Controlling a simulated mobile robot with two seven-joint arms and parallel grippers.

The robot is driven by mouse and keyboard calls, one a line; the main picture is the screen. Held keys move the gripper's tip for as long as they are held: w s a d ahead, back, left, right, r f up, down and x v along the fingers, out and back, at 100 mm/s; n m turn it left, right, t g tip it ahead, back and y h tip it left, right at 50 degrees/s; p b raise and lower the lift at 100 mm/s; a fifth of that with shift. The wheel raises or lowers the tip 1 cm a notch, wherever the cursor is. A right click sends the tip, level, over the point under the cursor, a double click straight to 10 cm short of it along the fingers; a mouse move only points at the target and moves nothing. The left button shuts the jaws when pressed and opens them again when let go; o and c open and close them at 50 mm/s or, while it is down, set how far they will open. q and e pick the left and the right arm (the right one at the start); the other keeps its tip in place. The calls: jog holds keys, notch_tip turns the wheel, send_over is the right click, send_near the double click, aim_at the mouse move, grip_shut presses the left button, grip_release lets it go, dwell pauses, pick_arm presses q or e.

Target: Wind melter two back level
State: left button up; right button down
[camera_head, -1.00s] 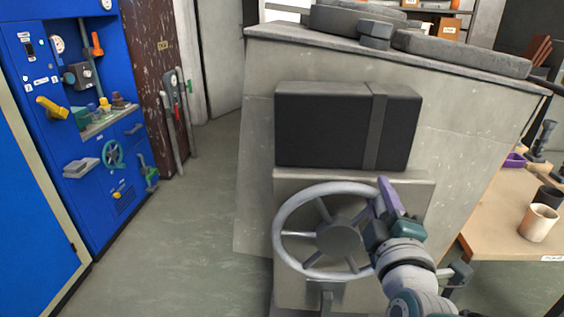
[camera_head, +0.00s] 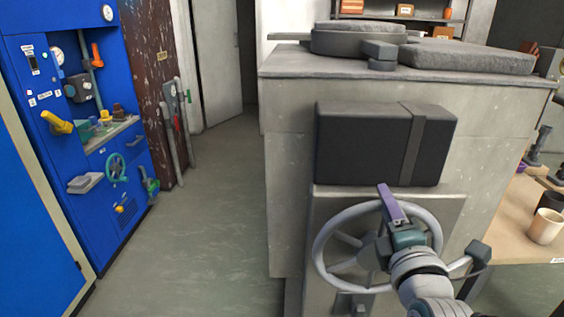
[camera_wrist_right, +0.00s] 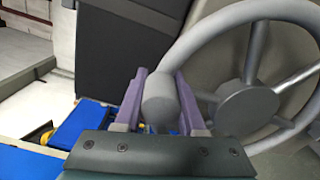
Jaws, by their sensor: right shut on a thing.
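The melter (camera_head: 290,170) is a big grey block with a dark panel (camera_head: 360,145) on its front. Its front top edge drops slightly to the right in the head view. A grey handwheel (camera_head: 318,246) with spokes sits below the panel. In the right wrist view the fingers are shut on the wheel's grey knob (camera_wrist_right: 160,98), one on each side, with the wheel hub (camera_wrist_right: 248,102) to the right. The head view hides the knob behind the gripper. My left gripper is not in view.
A grey round lid (camera_head: 355,42) and a slab (camera_head: 465,57) lie on the melter's top. A table with a cup (camera_head: 545,226) stands at the right. A blue cabinet (camera_head: 60,190) stands at the left. The floor (camera_head: 200,210) between cabinet and melter is clear.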

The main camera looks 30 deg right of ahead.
jog(key=shift+r, duration=0.2)
jog(key=c, duration=0.5)
grip_release()
jog(key=shift+d+f, duration=0.1)
jog(key=shift+s, duration=0.1)
jog(key=shift+s+a+p, duration=0.25)
jog(key=shift+s+p, duration=0.05)
jog(key=p+v, duration=0.2)
jog(key=v, duration=0.7)
jog(key=shift+p, duration=0.35)
